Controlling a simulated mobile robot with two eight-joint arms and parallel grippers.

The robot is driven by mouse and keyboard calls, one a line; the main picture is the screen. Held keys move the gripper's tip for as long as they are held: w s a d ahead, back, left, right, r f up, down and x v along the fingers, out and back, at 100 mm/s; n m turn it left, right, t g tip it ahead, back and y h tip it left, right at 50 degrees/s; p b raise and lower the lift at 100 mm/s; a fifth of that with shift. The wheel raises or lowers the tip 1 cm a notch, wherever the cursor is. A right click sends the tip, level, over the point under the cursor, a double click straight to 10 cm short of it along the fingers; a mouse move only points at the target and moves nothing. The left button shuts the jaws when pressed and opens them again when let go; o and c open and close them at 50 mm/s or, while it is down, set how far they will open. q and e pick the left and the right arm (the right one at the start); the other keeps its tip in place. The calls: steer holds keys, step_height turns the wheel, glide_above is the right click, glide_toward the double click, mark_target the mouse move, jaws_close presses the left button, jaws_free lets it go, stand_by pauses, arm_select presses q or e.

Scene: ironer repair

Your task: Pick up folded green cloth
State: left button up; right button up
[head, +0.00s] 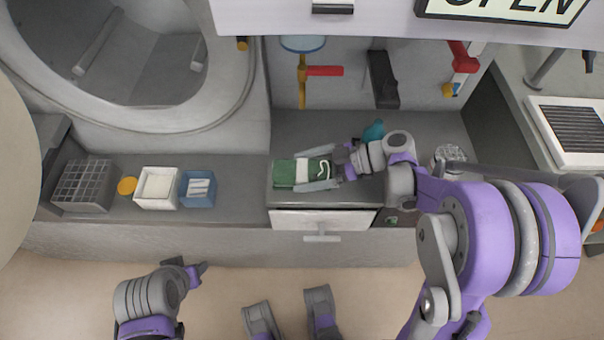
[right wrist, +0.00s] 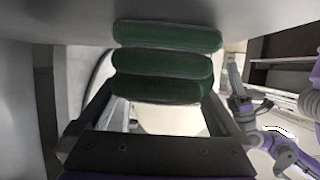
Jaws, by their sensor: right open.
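The folded green cloth (head: 284,174) lies on the grey counter above a drawer, with a white patch or band beside it near my gripper. In the right wrist view the cloth (right wrist: 165,62) shows as a stack of thick green folds straight ahead. My right gripper (head: 308,172) reaches in from the right at the cloth's right end. Its fingers are open, one on each side of the near part of the cloth; whether they touch it I cannot tell. My left gripper (head: 193,271) hangs low at the left, in front of the counter, away from the cloth, its opening unclear.
Left on the counter stand a grey grid rack (head: 83,186), an orange round item (head: 127,186), a white bin (head: 157,188) and a blue bin (head: 197,190). A teal item (head: 373,131) lies behind my right wrist. Tools hang on the back wall. The drawer (head: 322,220) is below the cloth.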

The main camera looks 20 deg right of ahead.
steer(key=shift+w+a+f, duration=0.1)
steer(key=shift+a+f, duration=0.05)
steer(key=shift+a, duration=0.3)
steer(key=c, duration=1.2)
